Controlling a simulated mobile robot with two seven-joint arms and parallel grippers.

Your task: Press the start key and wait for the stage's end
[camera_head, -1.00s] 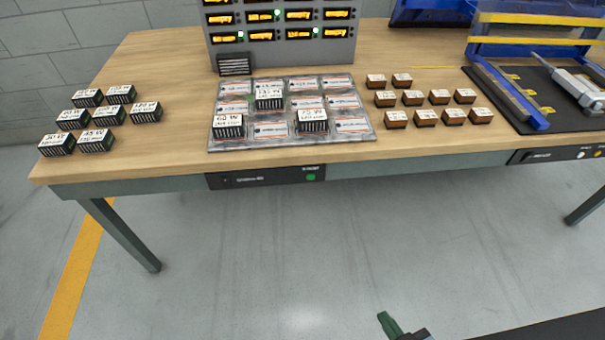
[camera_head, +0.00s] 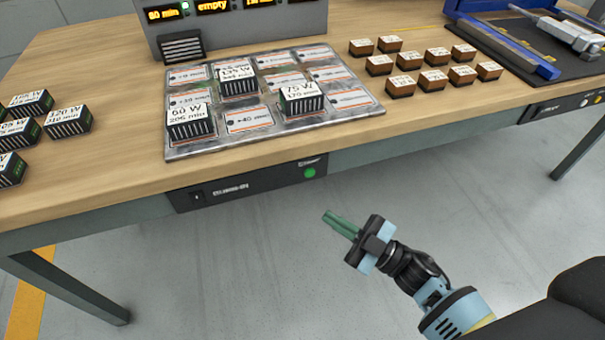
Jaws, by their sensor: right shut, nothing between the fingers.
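The start key is a green round button (camera_head: 310,172) at the right end of a black control strip (camera_head: 250,184) on the table's front edge. My right gripper (camera_head: 326,216) has green fingers, shut and empty. It is in front of the table, below and slightly right of the green button, apart from it. The metal tray (camera_head: 235,148) on the table holds three black finned blocks, marked 60 W (camera_head: 190,124), 135 W (camera_head: 238,82) and 75 W (camera_head: 301,99). The grey display panel (camera_head: 235,30) behind it shows amber readouts, one reading "empty", and a green lamp. My left gripper is not in view.
Several black blocks (camera_head: 72,122) stand at the table's left. Several brown blocks (camera_head: 434,81) stand right of the tray. A second black strip (camera_head: 560,106) with buttons is on the front edge at right. The floor before the table is open.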

